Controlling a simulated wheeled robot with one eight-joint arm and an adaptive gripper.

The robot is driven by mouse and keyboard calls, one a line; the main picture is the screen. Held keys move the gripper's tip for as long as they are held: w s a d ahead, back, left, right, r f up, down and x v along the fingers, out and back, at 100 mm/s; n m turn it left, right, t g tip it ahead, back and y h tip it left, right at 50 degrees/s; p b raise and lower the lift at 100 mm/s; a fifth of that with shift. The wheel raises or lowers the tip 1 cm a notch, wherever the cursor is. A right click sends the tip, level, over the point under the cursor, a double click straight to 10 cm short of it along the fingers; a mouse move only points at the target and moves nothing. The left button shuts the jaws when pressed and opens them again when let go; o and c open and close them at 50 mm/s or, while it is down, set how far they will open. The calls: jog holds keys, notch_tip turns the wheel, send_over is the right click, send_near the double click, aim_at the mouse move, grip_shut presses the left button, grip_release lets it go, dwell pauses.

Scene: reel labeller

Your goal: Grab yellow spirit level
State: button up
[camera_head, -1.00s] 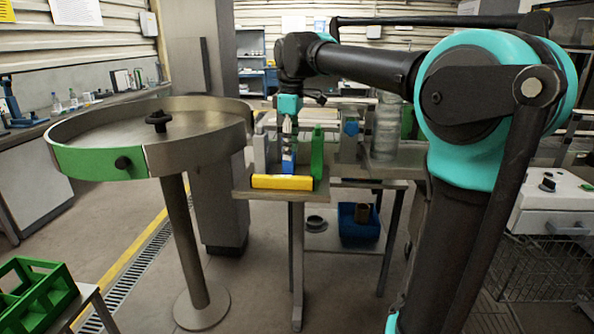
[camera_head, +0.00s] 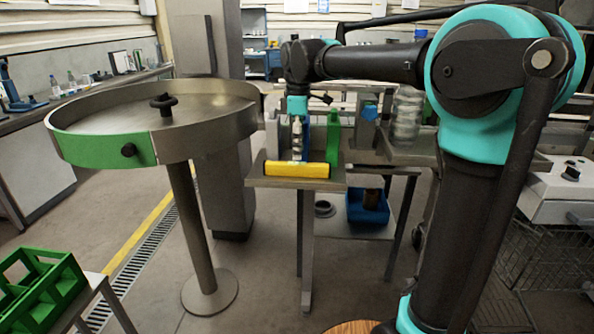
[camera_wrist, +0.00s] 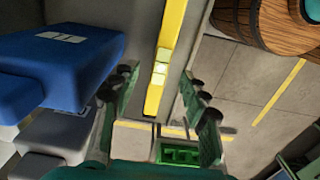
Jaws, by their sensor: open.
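The yellow spirit level (camera_head: 297,169) lies along the front edge of a small grey table in the head view. In the wrist view the level (camera_wrist: 169,45) runs lengthwise from the top edge down towards the middle, with a pale vial window. My gripper (camera_head: 297,152) hangs just behind and above the level in the head view. In the wrist view my gripper (camera_wrist: 160,88) is open, with its two dark green fingers apart on either side of the level's line. The fingers do not visibly touch the level, and the exact height gap cannot be told.
A blue block (camera_wrist: 65,60) is close to the left finger in the wrist view. A tall green piece (camera_head: 333,137) stands behind the level on the right. A round metal table (camera_head: 200,150) stands to the left. A wooden barrel (camera_wrist: 262,25) shows at the wrist view's upper right.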

aim_at(297, 164)
jog(key=shift+a+f, duration=0.15)
jog(key=shift+f, duration=2.75)
jog(key=shift+s, duration=0.1)
jog(key=shift+c, duration=0.3)
grip_shut()
